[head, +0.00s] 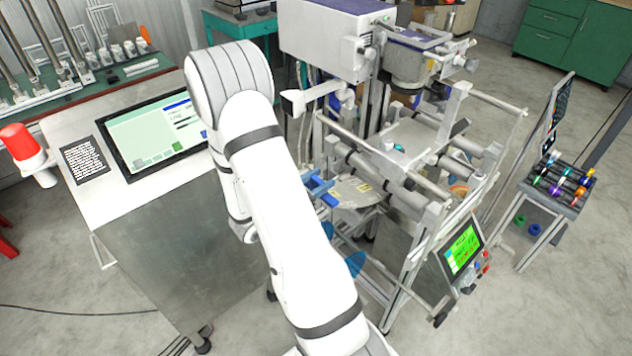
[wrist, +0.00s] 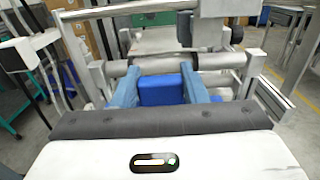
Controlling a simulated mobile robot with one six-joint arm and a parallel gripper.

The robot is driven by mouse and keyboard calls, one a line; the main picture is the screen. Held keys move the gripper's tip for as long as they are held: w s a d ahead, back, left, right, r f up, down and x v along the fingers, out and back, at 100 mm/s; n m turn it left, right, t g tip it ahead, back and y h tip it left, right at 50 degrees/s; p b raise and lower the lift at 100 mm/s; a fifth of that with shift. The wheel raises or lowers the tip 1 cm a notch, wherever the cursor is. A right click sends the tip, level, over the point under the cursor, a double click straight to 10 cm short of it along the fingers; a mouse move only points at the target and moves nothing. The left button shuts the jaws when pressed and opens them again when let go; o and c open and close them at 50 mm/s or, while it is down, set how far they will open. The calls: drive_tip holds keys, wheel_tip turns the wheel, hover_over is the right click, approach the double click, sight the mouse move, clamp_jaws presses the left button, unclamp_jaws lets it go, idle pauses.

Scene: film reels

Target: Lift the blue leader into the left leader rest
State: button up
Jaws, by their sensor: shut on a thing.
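My gripper (wrist: 160,84) shows two blue-grey fingers in the wrist view, shut on the blue leader (wrist: 161,92), a bright blue block between them. In the head view my gripper (head: 320,187) is just right of my white arm, at the left front side of the machine. There I cannot separate the leader from the blue fingers. A grey horizontal roller (wrist: 218,61) lies beyond the fingers in the wrist view; I cannot tell whether the leader touches it. I cannot tell which part is the left leader rest.
The machine's frame (head: 440,190) has several bars and rollers close to my gripper. A green-lit panel (head: 462,249) stands at its front right. A console with a screen (head: 155,135) is left of my arm. A rack of colourful items (head: 562,182) stands at right.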

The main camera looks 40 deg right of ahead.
drive_tip(key=d+f+b, duration=0.3)
drive_tip(key=d, duration=0.6)
drive_tip(key=shift+w, duration=0.35)
idle(0.9)
